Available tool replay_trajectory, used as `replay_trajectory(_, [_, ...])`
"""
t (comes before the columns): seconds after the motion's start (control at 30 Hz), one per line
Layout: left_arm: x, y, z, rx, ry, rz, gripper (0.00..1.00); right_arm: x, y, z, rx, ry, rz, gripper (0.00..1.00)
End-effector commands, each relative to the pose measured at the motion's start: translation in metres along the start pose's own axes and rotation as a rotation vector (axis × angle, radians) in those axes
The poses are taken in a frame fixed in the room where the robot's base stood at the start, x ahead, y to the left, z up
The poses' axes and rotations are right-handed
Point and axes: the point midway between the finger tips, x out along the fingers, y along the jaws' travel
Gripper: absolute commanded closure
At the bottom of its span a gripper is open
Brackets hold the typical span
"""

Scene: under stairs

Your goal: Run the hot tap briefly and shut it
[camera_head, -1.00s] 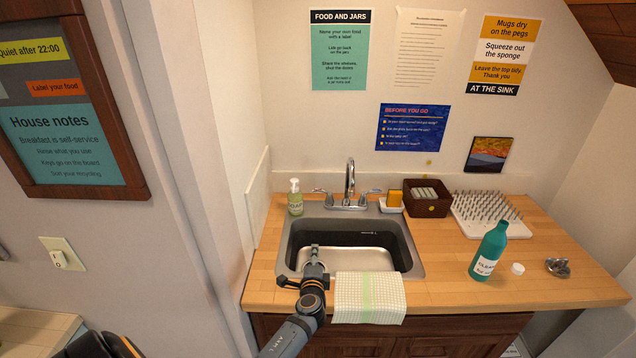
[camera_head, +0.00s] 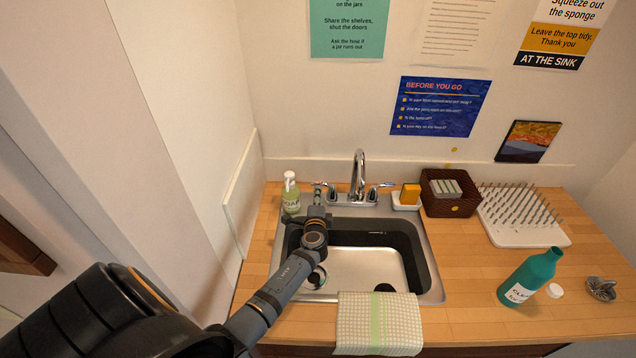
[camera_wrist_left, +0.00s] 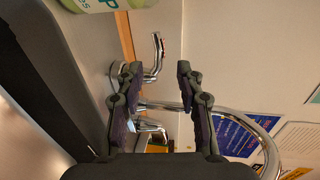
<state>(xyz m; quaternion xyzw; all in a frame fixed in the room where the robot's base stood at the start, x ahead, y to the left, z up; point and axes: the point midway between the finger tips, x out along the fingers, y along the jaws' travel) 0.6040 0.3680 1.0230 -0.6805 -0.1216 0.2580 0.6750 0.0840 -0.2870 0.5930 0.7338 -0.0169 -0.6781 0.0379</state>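The chrome tap (camera_head: 358,178) stands at the back of the sink, with a lever on each side. No water shows below its spout. The right lever (camera_head: 385,185) is clear of me. The left lever (camera_wrist_left: 156,58) shows in the left wrist view beyond and between my fingertips, with a small reddish mark near its end. My left gripper (camera_head: 318,192) is at the left lever, hiding part of it in the head view. In the wrist view the gripper (camera_wrist_left: 158,76) is open with nothing held; contact with the lever cannot be told. My right gripper is out of view.
A soap bottle (camera_head: 291,196) stands close left of my gripper. Right of the tap are a sponge dish (camera_head: 406,204), a dark basket (camera_head: 450,205) and a peg rack (camera_head: 525,235). A green bottle (camera_head: 530,278) stands front right. A cloth (camera_head: 378,335) hangs over the front edge.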

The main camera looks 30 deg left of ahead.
Motion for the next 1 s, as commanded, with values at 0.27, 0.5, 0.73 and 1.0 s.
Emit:
replay_trajectory(0.27, [0.059, -0.002, 0.001, 0.002, -0.002, -0.002, 0.63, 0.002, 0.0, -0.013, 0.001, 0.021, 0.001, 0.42])
replay_trajectory(0.5, [0.082, -0.001, 0.0, 0.0, 0.0, -0.001, 0.63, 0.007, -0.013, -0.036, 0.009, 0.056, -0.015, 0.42])
replay_trajectory(0.73, [0.084, -0.001, 0.001, 0.001, 0.0, -0.001, 0.63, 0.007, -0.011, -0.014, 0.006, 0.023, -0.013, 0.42])
replay_trajectory(1.0, [0.084, -0.001, 0.0, 0.001, 0.0, -0.001, 0.92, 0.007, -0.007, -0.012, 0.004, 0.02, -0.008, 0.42])
